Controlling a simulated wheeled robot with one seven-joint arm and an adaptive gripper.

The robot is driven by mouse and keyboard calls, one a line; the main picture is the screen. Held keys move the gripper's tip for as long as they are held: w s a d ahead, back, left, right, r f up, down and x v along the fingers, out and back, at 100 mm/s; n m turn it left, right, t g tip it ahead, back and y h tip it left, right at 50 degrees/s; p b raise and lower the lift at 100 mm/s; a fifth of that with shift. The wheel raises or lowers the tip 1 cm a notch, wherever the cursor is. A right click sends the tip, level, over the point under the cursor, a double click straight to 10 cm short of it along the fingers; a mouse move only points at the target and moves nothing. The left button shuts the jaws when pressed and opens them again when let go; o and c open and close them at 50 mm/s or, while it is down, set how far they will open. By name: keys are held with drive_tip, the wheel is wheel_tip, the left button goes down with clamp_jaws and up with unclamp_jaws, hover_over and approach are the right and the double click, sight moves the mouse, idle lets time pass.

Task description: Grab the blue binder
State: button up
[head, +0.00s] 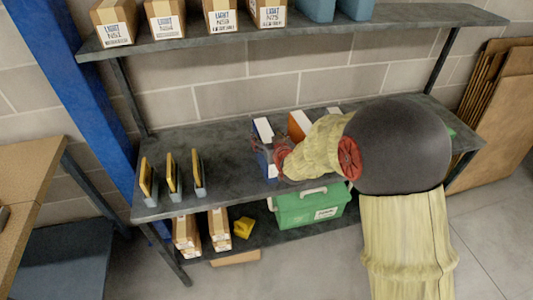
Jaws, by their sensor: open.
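The blue binder (258,160) stands upright on the middle shelf (225,155) of the rack, with a white face or label near its top. My gripper (272,157) is open and right at the blue binder, overlapping its right side in this view. I cannot tell whether the fingers touch it or sit around it. My arm comes in from the right and hides part of the shelf behind it.
An orange binder (299,127) stands to the right of the blue one, partly behind my arm. Several thin yellow-edged items (172,175) stand at the shelf's left. Cartons (172,20) line the upper shelf. A green case (310,208) sits below.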

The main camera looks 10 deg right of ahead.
drive_tip(key=shift+w+f, duration=0.25)
drive_tip(key=shift+w, duration=0.4)
drive_tip(key=shift+c, duration=0.3)
clamp_jaws()
idle(0.3)
drive_tip(key=shift+r, duration=0.1)
